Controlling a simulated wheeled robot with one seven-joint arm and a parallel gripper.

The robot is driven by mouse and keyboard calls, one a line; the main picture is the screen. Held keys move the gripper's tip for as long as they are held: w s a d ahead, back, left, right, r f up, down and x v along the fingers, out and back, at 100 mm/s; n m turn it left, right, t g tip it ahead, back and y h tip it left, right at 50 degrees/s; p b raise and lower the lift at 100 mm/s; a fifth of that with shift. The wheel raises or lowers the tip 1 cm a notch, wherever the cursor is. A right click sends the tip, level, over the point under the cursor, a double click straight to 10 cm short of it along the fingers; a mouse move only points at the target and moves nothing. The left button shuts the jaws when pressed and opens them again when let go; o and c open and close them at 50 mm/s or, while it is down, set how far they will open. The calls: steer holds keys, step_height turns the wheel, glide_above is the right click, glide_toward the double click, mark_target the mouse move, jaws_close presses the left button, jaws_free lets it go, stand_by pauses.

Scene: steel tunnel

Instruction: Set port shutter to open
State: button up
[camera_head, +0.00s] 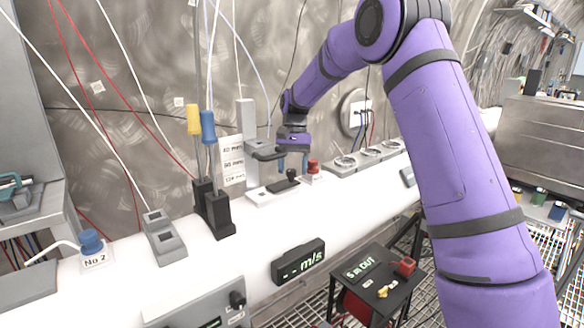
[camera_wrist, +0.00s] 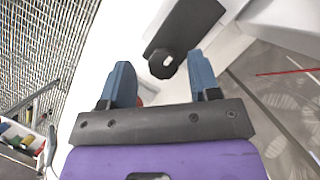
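The port shutter looks to be the small dark plate with a round black knob (camera_head: 291,174) on a white base on the big white pipe. In the wrist view the dark plate (camera_wrist: 190,25) ends in the round knob (camera_wrist: 163,65). My gripper (camera_head: 293,163) points down just above the knob. Its blue fingers are apart, and in the wrist view the knob appears between the fingertips (camera_wrist: 160,72). No contact shows, and I cannot tell how deep the fingers reach. No label tells whether the shutter is open.
A red knob (camera_head: 313,166) stands close to the right of my gripper. Black blocks with yellow and blue handles (camera_head: 208,126) stand to the left. Round grey fittings (camera_head: 368,154) lie to the right.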

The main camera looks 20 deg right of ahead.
steer(key=v, duration=1)
steer(key=shift+r, duration=0.4)
steer(key=shift+w+d, duration=0.1)
steer(key=s+r+n+t, duration=0.1)
steer(key=s+r+t, duration=0.15)
steer(key=s, duration=0.45)
steer(key=s+r+n+t+h, duration=0.1)
steer(key=s+r, duration=0.3)
steer(key=s, duration=0.4)
steer(key=s+r+n+t, duration=0.1)
steer(key=s+r, duration=0.3)
steer(key=s, duration=0.3)
steer(key=s+f+n+t, duration=0.1)
steer(key=s+f+t, duration=0.1)
steer(key=s, duration=0.9)
steer(key=s+f+n+t+h, duration=0.1)
steer(key=s+f+t, duration=0.2)
steer(key=s, duration=0.7)
step_height(320, 180, down, 2)
steer(key=shift+s+d+f, duration=0.1)
steer(key=shift+s+d, duration=0.25)
steer(key=shift+d, duration=0.1)
